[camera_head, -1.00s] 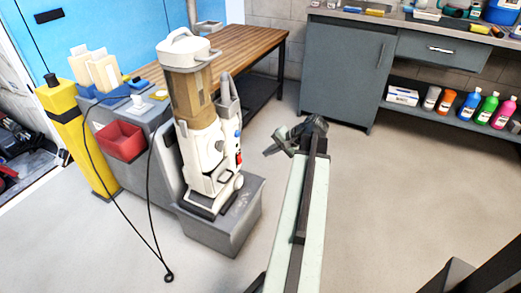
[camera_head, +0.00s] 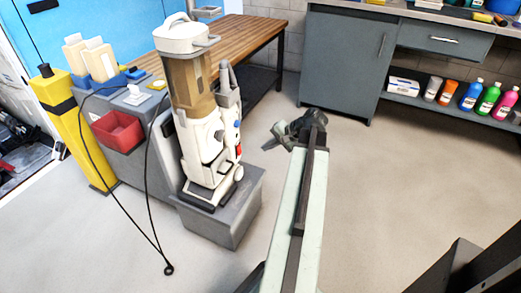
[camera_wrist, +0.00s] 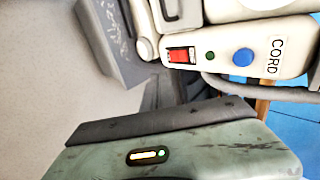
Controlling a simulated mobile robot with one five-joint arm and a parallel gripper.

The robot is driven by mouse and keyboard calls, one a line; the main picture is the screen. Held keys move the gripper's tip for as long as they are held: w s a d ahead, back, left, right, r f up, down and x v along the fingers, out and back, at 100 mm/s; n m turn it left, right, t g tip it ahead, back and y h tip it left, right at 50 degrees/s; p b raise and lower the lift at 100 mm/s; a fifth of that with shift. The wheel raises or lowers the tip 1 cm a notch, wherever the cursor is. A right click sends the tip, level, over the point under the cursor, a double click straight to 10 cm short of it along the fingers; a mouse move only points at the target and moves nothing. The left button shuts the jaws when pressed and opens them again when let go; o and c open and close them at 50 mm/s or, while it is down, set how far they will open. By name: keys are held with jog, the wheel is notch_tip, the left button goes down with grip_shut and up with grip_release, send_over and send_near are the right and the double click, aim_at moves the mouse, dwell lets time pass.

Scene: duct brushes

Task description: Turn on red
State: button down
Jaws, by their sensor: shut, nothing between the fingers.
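A white upright vacuum (camera_head: 205,145) with a tan canister stands on a grey base left of my arm. Its red switch (camera_wrist: 181,55) sits on the white side panel in the wrist view, beside a small green dot and a round blue button (camera_wrist: 242,57). The red switch also shows small on the vacuum's right side in the head view (camera_head: 239,150). My gripper (camera_head: 274,138) is shut and empty, to the right of the vacuum and apart from it. In the wrist view, my pale green gripper body fills the bottom, below the panel; the fingertips are not clear there.
A grey hose (camera_wrist: 240,88) runs under the panel, which has a "CORD" label. A black cord (camera_head: 152,240) hangs down to the floor left of the vacuum. A red bin (camera_head: 118,131) and yellow post (camera_head: 70,125) stand farther left. Floor to the right is clear.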

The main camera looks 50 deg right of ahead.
aim_at(240, 151)
jog(key=w+r+b+x, duration=0.1)
jog(key=b+x, duration=0.4)
jog(key=x, duration=0.6)
jog(key=shift+w+a+r+b, duration=0.2)
jog(key=shift+w+a+b, duration=0.1)
jog(key=shift+w, duration=0.2)
jog(key=shift+w+f, duration=0.1)
jog(key=shift+w, duration=0.1)
jog(key=shift+r+p, duration=0.8)
jog(key=shift+r, duration=0.1)
